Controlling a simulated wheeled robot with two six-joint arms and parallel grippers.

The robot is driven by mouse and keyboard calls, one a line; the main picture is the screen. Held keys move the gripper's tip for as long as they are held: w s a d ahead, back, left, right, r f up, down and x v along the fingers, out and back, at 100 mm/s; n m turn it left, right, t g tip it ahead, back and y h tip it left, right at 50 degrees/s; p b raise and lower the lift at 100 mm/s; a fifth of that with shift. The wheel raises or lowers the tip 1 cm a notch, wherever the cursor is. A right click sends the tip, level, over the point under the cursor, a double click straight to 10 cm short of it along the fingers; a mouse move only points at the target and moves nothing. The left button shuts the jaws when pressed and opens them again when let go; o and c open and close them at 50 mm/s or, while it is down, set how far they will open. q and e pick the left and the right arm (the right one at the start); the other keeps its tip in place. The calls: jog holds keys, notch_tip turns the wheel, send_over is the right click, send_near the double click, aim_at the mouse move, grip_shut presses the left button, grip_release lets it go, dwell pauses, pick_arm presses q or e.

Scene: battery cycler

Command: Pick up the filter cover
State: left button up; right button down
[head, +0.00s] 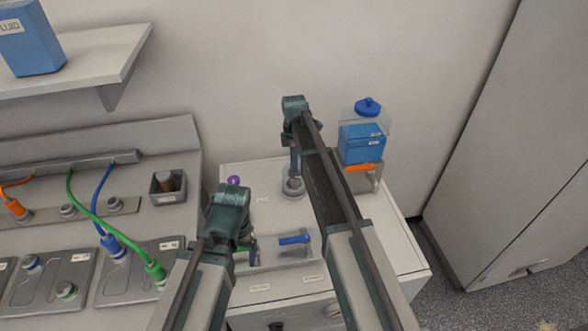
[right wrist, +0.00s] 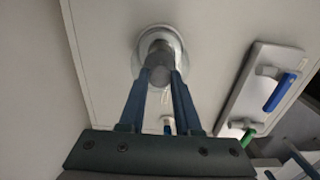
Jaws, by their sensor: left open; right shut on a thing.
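The filter cover (head: 293,187) is a round grey piece with a knob on top, on the white cabinet top near its back. In the right wrist view the cover (right wrist: 178,46) shows as a pale ring around a dark grey knob. My right gripper (head: 294,166) points down from above, its two fingers (right wrist: 161,77) shut on the knob. I cannot tell whether the cover touches the surface below. My left gripper (head: 244,241) is open above the cabinet's left part, near a grey tray with handles; its fingertips are mostly hidden.
The grey tray (head: 270,256) holds a blue handle (head: 294,239) and a green one (right wrist: 248,136). A clear tank with blue fluid (head: 361,143) stands at the back right, with an orange handle (head: 361,168) below. A purple knob (head: 233,181) is at the left. A cabled bench (head: 130,205) adjoins.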

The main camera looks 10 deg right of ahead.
notch_tip(320, 180, up, 11)
jog(key=p, duration=1.1)
jog(key=shift+r, duration=0.2)
jog(key=shift+f, duration=0.1)
notch_tip(320, 180, down, 10)
jog(key=b, duration=1)
jog(key=shift+f, duration=0.25)
jog(key=shift+f+b, duration=0.25)
jog(key=shift+b, duration=0.2)
dwell(1.0)
jog(key=shift+c, duration=0.2)
grip_release()
dwell(0.5)
jog(key=shift+r, duration=0.1)
